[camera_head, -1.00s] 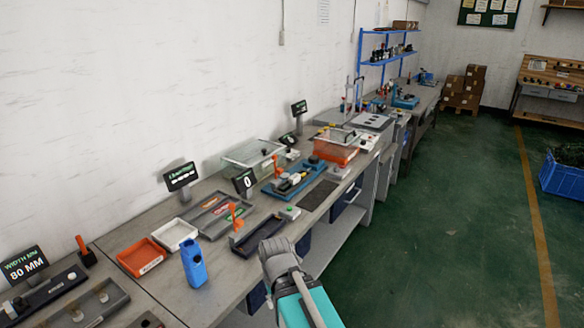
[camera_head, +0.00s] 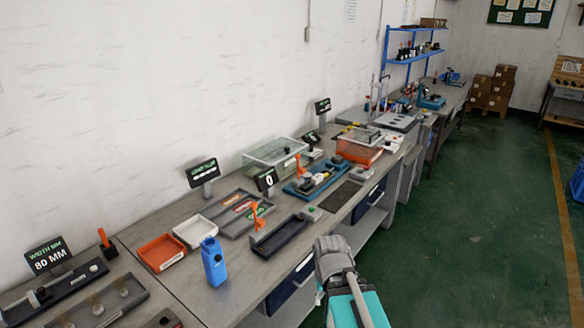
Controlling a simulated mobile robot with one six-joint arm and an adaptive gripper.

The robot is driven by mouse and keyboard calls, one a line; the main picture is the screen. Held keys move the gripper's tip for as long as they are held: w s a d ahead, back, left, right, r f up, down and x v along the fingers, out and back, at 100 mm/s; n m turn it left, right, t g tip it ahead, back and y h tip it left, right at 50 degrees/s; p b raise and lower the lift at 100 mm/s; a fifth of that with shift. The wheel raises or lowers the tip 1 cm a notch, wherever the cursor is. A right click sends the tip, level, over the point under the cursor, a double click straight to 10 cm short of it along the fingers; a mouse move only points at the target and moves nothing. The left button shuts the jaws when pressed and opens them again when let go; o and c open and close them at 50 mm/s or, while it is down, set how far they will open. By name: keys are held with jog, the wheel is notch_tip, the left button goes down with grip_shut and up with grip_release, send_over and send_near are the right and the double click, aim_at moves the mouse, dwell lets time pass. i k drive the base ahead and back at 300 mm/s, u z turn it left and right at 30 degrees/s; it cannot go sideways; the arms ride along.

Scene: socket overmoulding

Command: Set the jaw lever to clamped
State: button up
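Several upright orange levers show on the bench, and I cannot tell from here which one is the jaw lever. One orange lever (camera_head: 299,162) stands at the blue fixture (camera_head: 317,182) in the middle of the bench. Another orange lever (camera_head: 256,216) stands at the left end of a dark tray (camera_head: 281,236). An orange-handled lever (camera_head: 105,239) stands at the far left beside a dark slide fixture. My arm, grey and teal, is at the lower middle, over the bench's front edge and apart from the levers. My gripper's fingers cannot be made out.
A blue bottle (camera_head: 214,263), an orange bin (camera_head: 161,253) and a white bin (camera_head: 194,231) stand left of the dark tray. A clear-covered box (camera_head: 277,153) stands behind the blue fixture. The green floor (camera_head: 470,230) to the right is open.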

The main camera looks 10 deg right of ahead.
aim_at(302, 170)
jog(key=z, duration=0.1)
jog(key=i, duration=1)
jog(key=u, duration=0.05)
